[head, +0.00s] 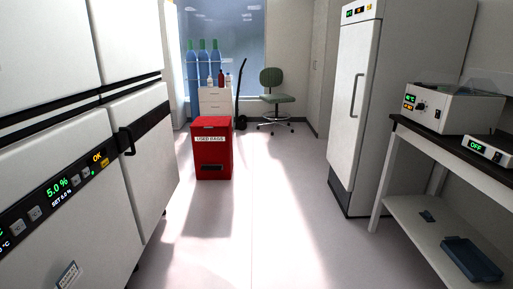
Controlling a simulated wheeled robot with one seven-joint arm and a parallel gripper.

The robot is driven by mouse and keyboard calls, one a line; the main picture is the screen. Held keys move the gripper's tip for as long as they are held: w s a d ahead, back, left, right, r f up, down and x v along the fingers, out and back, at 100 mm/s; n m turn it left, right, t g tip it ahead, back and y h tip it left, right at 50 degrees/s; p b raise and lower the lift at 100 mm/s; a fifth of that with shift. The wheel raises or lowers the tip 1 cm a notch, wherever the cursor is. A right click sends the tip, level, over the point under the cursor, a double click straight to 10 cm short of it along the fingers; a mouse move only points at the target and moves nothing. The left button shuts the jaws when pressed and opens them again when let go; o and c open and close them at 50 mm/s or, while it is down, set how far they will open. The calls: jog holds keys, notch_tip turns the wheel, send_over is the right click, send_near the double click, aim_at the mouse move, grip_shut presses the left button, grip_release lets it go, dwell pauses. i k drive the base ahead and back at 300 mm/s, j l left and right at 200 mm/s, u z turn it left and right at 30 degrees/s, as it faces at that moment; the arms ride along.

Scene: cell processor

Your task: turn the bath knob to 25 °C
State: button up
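A white box-shaped unit with a clear lid, which looks like the bath (452,107), stands on the dark-topped bench at the right. Its front carries a dark round knob (421,106) beside a green and an orange display. The digits and the knob's pointer are too small to read surely. My gripper is not in this view, and nothing touches the knob.
A small unit reading OFF (489,151) sits nearer on the bench (447,139). A blue tray (471,259) lies on its lower shelf. A tall white fridge (352,100) stands behind the bench. Incubators (70,140) line the left. A red bin (213,155) stands ahead; the middle floor is clear.

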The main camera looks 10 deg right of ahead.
aim_at(421, 107)
jog(key=i+l+z, duration=0.15)
jog(key=i+z, duration=0.75)
jog(key=i, duration=0.2)
jog(key=i+j+z, duration=0.25)
jog(key=i+z, duration=0.25)
